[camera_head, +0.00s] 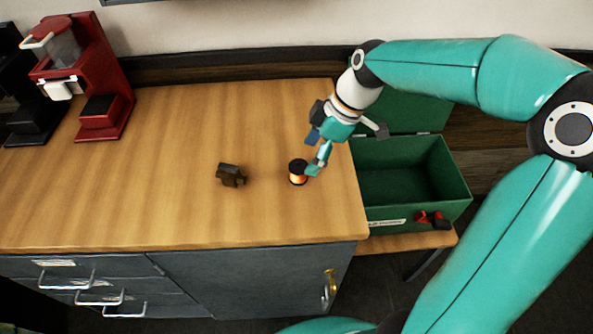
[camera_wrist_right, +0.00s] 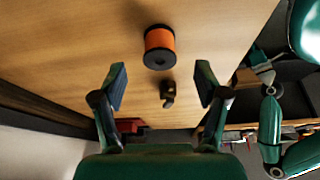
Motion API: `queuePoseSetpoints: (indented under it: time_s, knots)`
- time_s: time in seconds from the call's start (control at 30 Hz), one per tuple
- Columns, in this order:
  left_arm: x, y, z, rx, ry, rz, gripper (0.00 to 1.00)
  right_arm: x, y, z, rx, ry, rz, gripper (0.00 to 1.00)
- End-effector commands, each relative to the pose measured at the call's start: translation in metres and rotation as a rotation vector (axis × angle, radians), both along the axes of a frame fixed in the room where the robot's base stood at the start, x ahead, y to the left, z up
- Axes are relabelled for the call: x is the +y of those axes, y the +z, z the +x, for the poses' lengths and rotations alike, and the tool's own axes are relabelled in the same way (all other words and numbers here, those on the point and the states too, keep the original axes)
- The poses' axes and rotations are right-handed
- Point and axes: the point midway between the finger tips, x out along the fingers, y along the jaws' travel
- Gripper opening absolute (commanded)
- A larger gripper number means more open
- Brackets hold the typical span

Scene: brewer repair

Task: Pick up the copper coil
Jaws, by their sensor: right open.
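The copper coil (camera_head: 298,173) is a small spool with an orange-copper winding and dark ends. It stands on the wooden counter near its right edge. It also shows in the right wrist view (camera_wrist_right: 160,41), ahead of the fingers. My right gripper (camera_head: 314,154) is close beside the coil in the head view. In the right wrist view its two fingers (camera_wrist_right: 161,85) are spread apart with nothing between them touching. The left gripper is in neither view.
A small dark part (camera_head: 230,175) lies on the counter left of the coil. A red coffee machine (camera_head: 98,70) stands at the back left. An open green toolbox (camera_head: 418,213) sits right of the counter. The front left of the counter is clear.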

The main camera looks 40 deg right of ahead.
Motion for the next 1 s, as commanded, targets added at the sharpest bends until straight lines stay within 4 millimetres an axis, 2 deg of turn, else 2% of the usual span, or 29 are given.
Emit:
queuePoseSetpoints:
  time_s: [0.1,0.33,0.6,0.9,1.0]
  knots:
    - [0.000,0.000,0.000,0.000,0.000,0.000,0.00,0.004,-0.011,0.003,0.001,0.000,0.001,0.73]
    - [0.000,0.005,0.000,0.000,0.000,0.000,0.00,0.011,-0.023,0.007,0.003,0.002,0.001,0.73]
    - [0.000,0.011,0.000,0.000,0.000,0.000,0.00,0.024,-0.054,0.019,0.002,0.001,0.000,0.73]
    - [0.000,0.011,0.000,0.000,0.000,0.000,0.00,0.025,-0.060,0.021,-0.001,0.000,-0.001,0.73]
    - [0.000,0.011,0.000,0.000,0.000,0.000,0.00,0.025,-0.060,0.021,-0.001,0.000,-0.001,0.57]
